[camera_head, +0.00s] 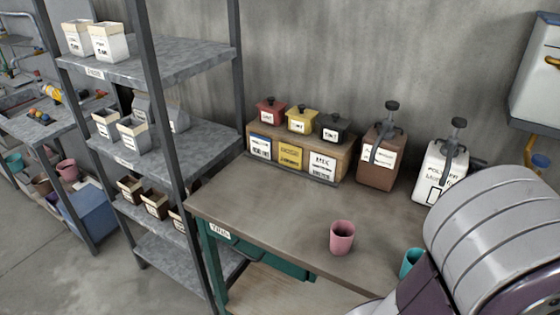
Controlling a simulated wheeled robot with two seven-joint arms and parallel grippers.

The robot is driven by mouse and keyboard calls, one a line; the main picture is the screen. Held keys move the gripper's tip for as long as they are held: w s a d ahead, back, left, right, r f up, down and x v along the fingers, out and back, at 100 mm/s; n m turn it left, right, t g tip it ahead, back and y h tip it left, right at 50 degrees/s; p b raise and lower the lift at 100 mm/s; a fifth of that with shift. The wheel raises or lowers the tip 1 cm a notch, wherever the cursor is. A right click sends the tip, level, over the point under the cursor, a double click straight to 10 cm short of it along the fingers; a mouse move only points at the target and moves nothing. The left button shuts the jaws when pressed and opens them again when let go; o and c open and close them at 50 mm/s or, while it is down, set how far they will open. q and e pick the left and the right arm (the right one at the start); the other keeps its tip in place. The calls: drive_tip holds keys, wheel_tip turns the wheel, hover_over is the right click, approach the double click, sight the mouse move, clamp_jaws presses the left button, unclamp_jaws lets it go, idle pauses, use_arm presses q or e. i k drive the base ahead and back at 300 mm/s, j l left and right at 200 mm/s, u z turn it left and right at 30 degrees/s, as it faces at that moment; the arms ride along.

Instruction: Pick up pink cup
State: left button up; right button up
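A pink cup (342,238) stands upright on the worktable (262,212), right of the middle and close to the front edge. Nothing touches it. A large white and purple arm link of mine fills the lower right corner, to the right of the cup. Neither gripper shows in the head view. Another pink cup (68,170) stands far left on a lower shelf.
A teal cup (411,262) stands right of the pink cup, partly hidden by my arm. Brown (380,158) and white (438,172) pump containers and a wooden box (304,153) with small lidded pots line the back. A metal shelf rack (185,145) stands left.

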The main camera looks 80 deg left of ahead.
sight(342, 232)
drive_tip(key=k+u, duration=0.1)
drive_tip(key=u, duration=2.7)
